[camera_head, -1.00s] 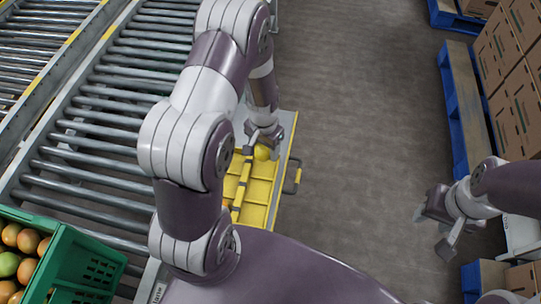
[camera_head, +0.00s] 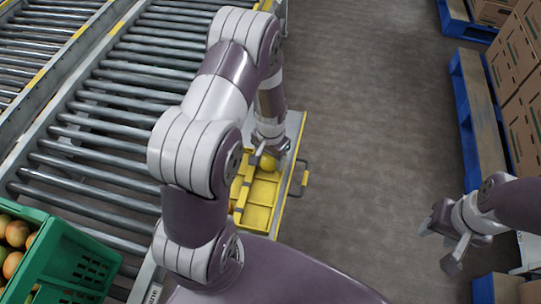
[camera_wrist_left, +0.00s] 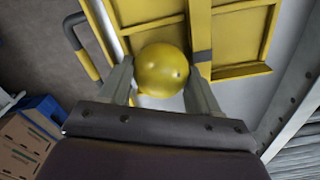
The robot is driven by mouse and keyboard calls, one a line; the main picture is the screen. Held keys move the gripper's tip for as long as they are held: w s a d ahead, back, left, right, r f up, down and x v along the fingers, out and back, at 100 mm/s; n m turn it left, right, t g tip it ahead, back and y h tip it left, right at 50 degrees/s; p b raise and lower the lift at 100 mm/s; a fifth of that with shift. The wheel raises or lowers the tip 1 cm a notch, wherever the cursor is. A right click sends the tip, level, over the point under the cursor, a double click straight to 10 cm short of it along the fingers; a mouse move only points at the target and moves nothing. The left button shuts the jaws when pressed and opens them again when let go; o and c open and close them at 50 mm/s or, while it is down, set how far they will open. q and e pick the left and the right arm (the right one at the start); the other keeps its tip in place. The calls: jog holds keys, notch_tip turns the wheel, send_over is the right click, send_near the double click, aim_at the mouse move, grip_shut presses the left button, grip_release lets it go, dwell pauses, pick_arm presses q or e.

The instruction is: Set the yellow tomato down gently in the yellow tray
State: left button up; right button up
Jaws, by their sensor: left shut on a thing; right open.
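The yellow tomato (camera_wrist_left: 163,69) is between the fingers of my left gripper (camera_wrist_left: 162,78), which is shut on it; the tomato also shows in the head view (camera_head: 268,163). My left gripper (camera_head: 268,158) is over the far part of the yellow tray (camera_head: 262,192). In the left wrist view the yellow tray (camera_wrist_left: 240,38) lies beyond the tomato, with its dividers showing. I cannot tell whether the tomato touches the tray. My right gripper (camera_head: 447,240) is open and empty, over the floor at the right. My left arm hides part of the tray.
Roller conveyors (camera_head: 110,115) run along the left. A green crate (camera_head: 75,262) of tomatoes stands at the lower left. Blue pallets (camera_head: 470,110) and cardboard boxes (camera_head: 518,75) stand at the right. The grey floor (camera_head: 370,110) between is clear.

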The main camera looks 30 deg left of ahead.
pick_arm(q)
jog(key=shift+s+f, duration=0.2)
jog(key=shift+f, duration=0.2)
jog(key=o, duration=0.8)
jog(key=shift+c, duration=1.4)
jog(key=shift+r, duration=0.15)
notch_tip(320, 180, up, 7)
jog(key=p, duration=0.7)
jog(key=shift+w, duration=0.15)
